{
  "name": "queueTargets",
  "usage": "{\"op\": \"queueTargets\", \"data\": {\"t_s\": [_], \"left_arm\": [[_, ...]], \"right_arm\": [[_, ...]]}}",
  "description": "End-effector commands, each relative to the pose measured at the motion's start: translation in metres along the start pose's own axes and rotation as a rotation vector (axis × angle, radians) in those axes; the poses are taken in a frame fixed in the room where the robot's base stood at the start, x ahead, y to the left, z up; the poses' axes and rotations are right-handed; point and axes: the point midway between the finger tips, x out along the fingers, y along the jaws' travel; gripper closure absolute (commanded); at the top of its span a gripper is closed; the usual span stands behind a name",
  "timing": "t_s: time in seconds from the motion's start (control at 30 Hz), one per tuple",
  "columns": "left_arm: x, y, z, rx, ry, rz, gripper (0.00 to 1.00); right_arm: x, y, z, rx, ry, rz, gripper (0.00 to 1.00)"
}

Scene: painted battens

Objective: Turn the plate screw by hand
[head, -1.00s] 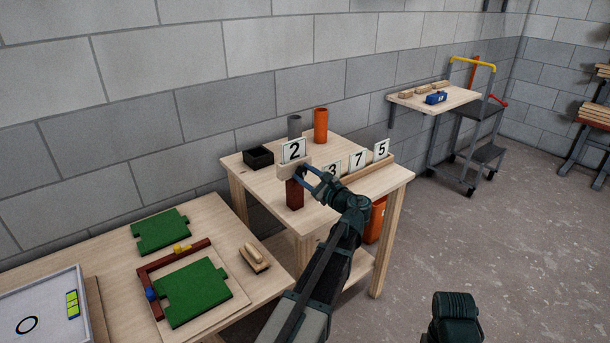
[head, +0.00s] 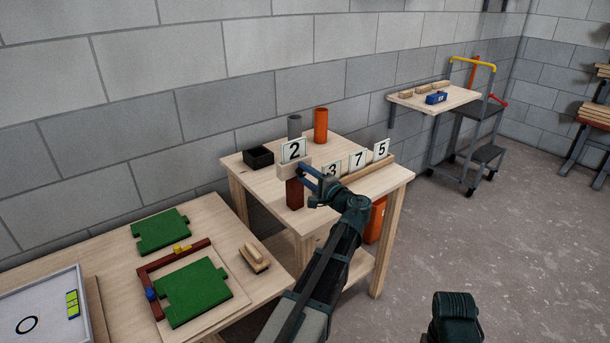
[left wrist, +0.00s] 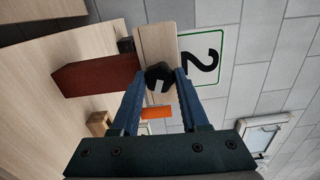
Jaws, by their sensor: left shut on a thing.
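The number plate "2" (head: 293,151) is white with a thin green edge and stands upright in a pale wooden block (head: 287,171). The block sits on a dark red post (head: 294,194); the post also shows in the left wrist view (left wrist: 95,77). The plate screw (left wrist: 159,76) is a dark knob on the block's face. My left gripper (left wrist: 160,84) is shut on the screw, with a blue finger on either side. In the head view my left gripper (head: 304,173) hides the screw.
Plates 3, 7 (head: 358,160) and 5 (head: 381,149) stand in a wooden rack on the same table, close to my left arm. A black box (head: 258,157), a grey cylinder (head: 294,127) and an orange cylinder (head: 320,126) stand behind. Another table (head: 211,217) is at left.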

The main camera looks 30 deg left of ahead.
Motion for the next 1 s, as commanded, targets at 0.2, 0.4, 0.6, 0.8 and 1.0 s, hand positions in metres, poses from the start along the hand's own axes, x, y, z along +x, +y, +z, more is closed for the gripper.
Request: {"op": "queueTargets", "data": {"t_s": [0.2, 0.4, 0.6, 0.8, 1.0], "left_arm": [[-0.0006, 0.0011, 0.0006, -0.206, 0.0, 0.003, 1.0], [-0.0007, 0.0013, 0.0006, -0.396, -0.001, 0.003, 1.0], [-0.0008, 0.0015, 0.0006, -0.587, -0.001, 0.003, 1.0], [-0.0009, 0.0017, 0.0006, -0.775, -0.002, 0.004, 1.0], [-0.001, 0.0019, 0.0006, -0.946, -0.002, 0.004, 1.0]], "right_arm": [[0.0004, 0.0, 0.0, 0.0, 0.0, 0.0, 0.5], [0.0006, -0.0001, 0.0, 0.0, 0.0, 0.0, 0.5], [0.0007, -0.0001, 0.0, 0.0, 0.0, 0.0, 0.5], [0.0009, -0.0001, -0.0001, 0.0, 0.0, 0.0, 0.5], [0.001, -0.0001, -0.0001, 0.0, 0.0, 0.0, 0.5]]}}
